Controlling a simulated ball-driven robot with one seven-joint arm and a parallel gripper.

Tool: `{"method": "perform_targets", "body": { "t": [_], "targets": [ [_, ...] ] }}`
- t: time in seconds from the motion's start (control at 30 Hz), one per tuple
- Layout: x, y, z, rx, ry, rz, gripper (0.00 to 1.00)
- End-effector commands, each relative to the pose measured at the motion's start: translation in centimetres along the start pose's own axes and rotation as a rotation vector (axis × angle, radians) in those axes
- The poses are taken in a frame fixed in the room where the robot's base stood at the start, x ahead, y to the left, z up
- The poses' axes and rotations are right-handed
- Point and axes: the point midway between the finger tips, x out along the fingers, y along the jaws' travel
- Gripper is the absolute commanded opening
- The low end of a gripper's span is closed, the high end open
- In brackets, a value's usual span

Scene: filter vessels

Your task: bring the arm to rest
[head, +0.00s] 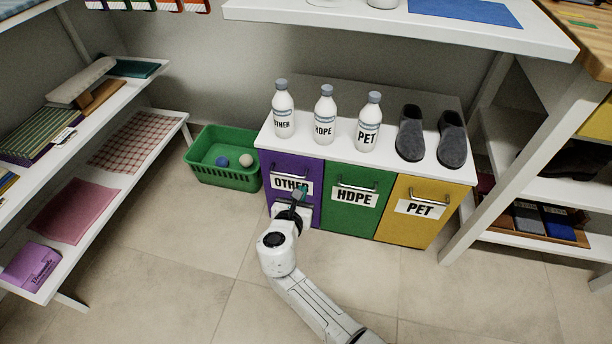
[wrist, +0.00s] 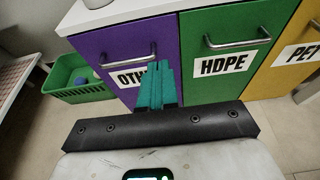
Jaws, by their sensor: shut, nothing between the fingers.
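My gripper (head: 299,194) is in front of the purple drawer labelled OTHER (head: 306,179), at the end of my outstretched arm. In the wrist view its teal fingers (wrist: 156,88) are together with nothing between them, and they cover part of the OTHER label. The green HDPE drawer (head: 345,218) and the yellow PET drawer (head: 432,226) are beside it to the right. All three drawer fronts look flush with the white cabinet. I cannot tell from the wrist view whether the fingers touch the purple front.
Bottles labelled OTHER (head: 283,110), HDPE (head: 325,115) and PET (head: 368,122) stand upright on the cabinet top beside grey slippers (head: 452,140). A green basket (head: 222,178) with two balls is on the floor to the left. Shelves stand at both sides. Floor in front is clear.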

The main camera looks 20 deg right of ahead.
Motion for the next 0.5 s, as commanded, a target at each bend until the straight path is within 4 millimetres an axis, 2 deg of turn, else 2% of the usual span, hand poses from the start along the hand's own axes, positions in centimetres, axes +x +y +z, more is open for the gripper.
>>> {"method": "perform_targets", "body": {
  "t": [0.03, 0.2, 0.5],
  "targets": [
    [-0.8, 0.0, 0.2, -0.001, 0.001, 0.002, 0.00],
    [-2.1, 0.0, 0.0, 0.000, 0.001, 0.000, 0.00],
    [-2.3, -0.4, -0.1, 0.021, 0.005, -0.009, 0.00]
  ]
}}
